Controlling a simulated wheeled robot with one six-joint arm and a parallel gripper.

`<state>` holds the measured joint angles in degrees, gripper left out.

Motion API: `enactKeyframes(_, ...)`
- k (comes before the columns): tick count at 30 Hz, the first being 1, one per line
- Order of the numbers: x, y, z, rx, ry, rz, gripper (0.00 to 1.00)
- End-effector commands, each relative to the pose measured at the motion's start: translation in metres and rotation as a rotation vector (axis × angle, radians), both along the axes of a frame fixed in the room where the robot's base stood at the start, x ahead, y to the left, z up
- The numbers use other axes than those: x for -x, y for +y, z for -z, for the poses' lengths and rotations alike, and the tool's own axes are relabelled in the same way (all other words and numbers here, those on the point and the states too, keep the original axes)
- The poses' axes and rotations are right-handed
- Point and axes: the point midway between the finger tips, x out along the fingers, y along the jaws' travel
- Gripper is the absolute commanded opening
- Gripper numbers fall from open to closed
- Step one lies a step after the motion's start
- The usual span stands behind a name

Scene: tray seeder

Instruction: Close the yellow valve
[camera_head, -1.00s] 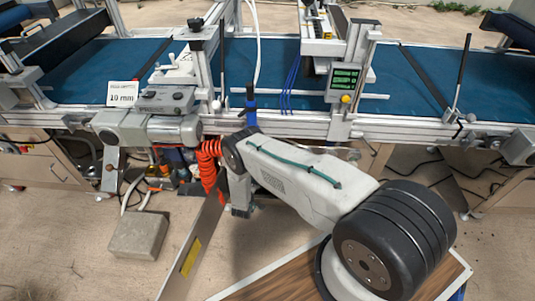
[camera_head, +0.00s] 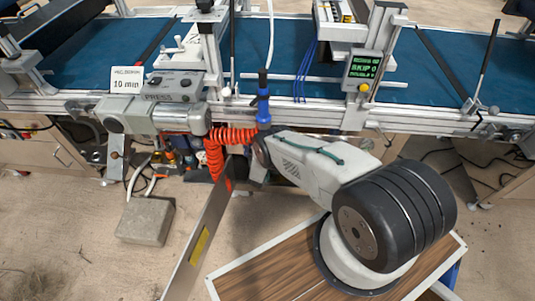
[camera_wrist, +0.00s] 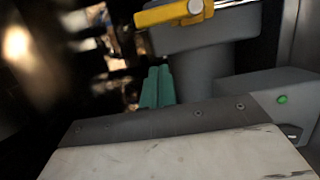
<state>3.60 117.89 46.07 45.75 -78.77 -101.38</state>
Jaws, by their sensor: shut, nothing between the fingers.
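The yellow valve handle (camera_wrist: 172,12) shows at the top of the wrist view as a lever with a pale round pivot. It lies roughly sideways, just above a grey cylindrical body (camera_wrist: 203,72). My gripper (camera_wrist: 157,88) shows as two teal fingers side by side, shut and empty. In the picture the fingers are below the handle and left of the grey body, and I see no contact with the handle. In the head view my arm reaches toward the machine's front, and its gripper is hidden. I cannot pick out the valve for certain there.
A blue belt (camera_head: 435,85) runs along the machine's aluminium frame. An orange coiled hose (camera_head: 217,160) and a blue hand tool (camera_head: 263,105) hang close to my arm. A display box (camera_head: 366,65) is mounted right of centre.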

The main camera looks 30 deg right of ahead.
Motion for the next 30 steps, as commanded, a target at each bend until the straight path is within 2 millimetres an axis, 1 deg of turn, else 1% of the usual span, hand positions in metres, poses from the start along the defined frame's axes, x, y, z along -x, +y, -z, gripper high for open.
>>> enactKeyframes(1, 0.007, -0.007, 0.001, 0.001, 0.004, 0.003, 0.0)
enactKeyframes(3, 0.012, -0.014, 0.001, 0.0, 0.004, 0.002, 0.0)
enactKeyframes(9, 0.021, -0.026, 0.001, -0.001, 0.002, -0.001, 0.0)
enactKeyframes(23, 0.023, -0.028, 0.001, -0.001, 0.002, -0.002, 0.0)
enactKeyframes(30, 0.023, -0.033, -0.001, -0.001, 0.001, 0.001, 0.0)
